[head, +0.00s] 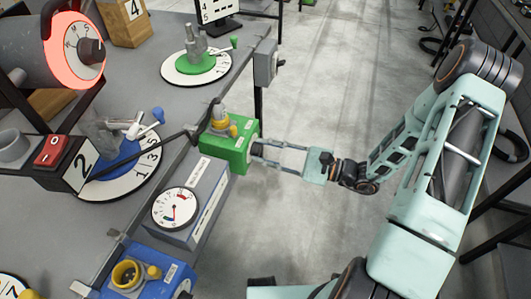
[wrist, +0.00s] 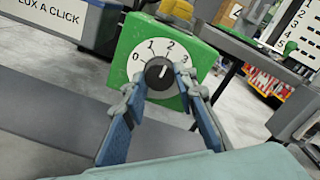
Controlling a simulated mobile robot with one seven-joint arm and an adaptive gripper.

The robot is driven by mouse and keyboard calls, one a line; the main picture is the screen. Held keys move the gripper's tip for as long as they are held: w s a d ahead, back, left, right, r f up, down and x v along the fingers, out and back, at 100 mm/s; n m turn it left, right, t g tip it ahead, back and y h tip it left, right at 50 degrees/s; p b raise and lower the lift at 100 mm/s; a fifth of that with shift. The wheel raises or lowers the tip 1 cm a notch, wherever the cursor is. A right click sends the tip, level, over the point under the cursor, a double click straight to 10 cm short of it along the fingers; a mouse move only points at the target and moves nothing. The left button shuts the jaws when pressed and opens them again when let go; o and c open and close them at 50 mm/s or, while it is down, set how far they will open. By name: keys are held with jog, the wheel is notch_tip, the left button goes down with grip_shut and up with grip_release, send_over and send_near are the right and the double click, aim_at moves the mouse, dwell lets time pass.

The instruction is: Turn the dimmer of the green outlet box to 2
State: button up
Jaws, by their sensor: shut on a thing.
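The green outlet box (head: 238,158) sits at the table's right edge in the head view and fills the middle of the wrist view (wrist: 122,62). Its front has a white dial marked 0, 1, 2 and 3 with a black dimmer knob (wrist: 159,74) at its centre. The knob's small light mark appears to point up and slightly right, roughly toward the 2; its exact setting is hard to tell. My gripper (head: 260,150) reaches the box from the right, its fingers shut on the knob from both sides, also seen in the wrist view (wrist: 161,82).
A yellow plug (head: 220,122) stands on top of the green box. A grey meter box (head: 205,217) and a blue outlet box (head: 150,275) are nearer along the edge. A grey box (head: 265,62) is farther along. Open floor lies to the right.

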dwell(0.3)
jog(key=o, duration=1.2)
jog(key=shift+c, duration=0.2)
jog(key=shift+d, duration=0.1)
jog(key=v, duration=1.2)
